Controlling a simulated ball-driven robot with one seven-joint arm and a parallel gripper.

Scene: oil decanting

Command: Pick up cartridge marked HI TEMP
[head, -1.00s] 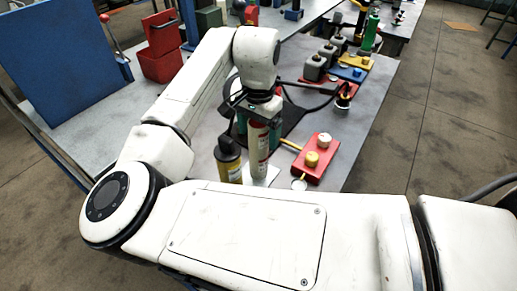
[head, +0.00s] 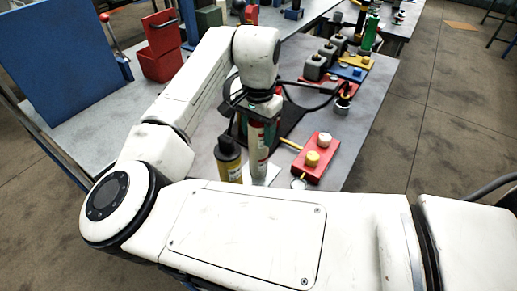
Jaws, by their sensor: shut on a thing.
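My gripper (head: 256,113) points down over the near part of the grey table and is shut on a slim white cartridge with red markings (head: 257,152). The cartridge is upright, and its lettering is too small to read.
A red block with pale yellow knobs (head: 315,158) lies to the right, near the table edge. Several grey canisters (head: 314,68) stand on coloured bases farther back. A small dark-topped pot (head: 342,103) stands beyond the block.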

